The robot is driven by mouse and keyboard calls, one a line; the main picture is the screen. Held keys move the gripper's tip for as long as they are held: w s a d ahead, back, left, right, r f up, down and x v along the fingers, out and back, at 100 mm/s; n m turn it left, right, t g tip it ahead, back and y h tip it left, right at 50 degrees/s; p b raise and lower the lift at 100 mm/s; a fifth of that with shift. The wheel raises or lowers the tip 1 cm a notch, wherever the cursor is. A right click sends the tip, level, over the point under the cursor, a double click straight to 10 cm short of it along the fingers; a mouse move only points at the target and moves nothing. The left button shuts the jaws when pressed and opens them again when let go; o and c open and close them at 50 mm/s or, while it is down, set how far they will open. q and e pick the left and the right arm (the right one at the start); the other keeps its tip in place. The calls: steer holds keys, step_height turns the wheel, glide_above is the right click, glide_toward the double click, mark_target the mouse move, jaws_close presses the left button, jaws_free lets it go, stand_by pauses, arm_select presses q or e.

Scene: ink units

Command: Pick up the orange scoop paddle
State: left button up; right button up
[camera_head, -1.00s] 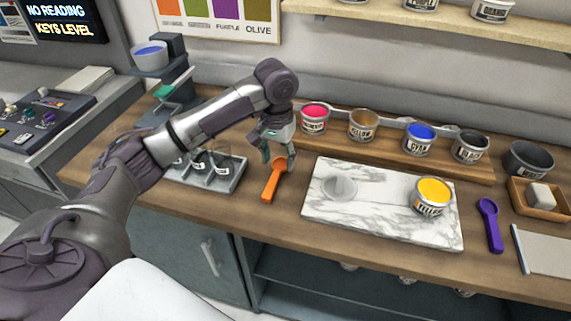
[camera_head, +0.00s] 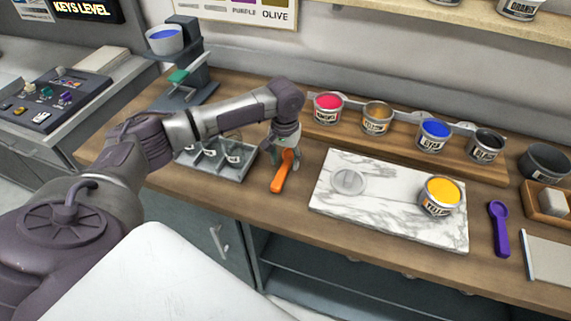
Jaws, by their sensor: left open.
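The orange scoop paddle (camera_head: 282,176) lies on the wooden counter, just left of the marble slab. Its handle points toward the counter's front edge. My left gripper (camera_head: 286,156) is directly over the paddle's far end, pointing down, with its fingers low around that end. The fingers hide part of the scoop end, and I cannot tell whether they touch it. The left gripper is open. My right gripper is not in view.
The marble slab (camera_head: 335,205) holds a yellow ink can (camera_head: 441,196) and a clear disc (camera_head: 349,181). A divided grey tray (camera_head: 235,169) stands left of the paddle. Several ink cans line a wooden riser (camera_head: 403,147) behind. A purple scoop (camera_head: 499,228) lies at right.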

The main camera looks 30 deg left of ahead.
arm_select(q)
step_height(320, 180, down, 2)
steer(key=shift+f, duration=0.25)
steer(key=c, duration=0.5)
jaws_close()
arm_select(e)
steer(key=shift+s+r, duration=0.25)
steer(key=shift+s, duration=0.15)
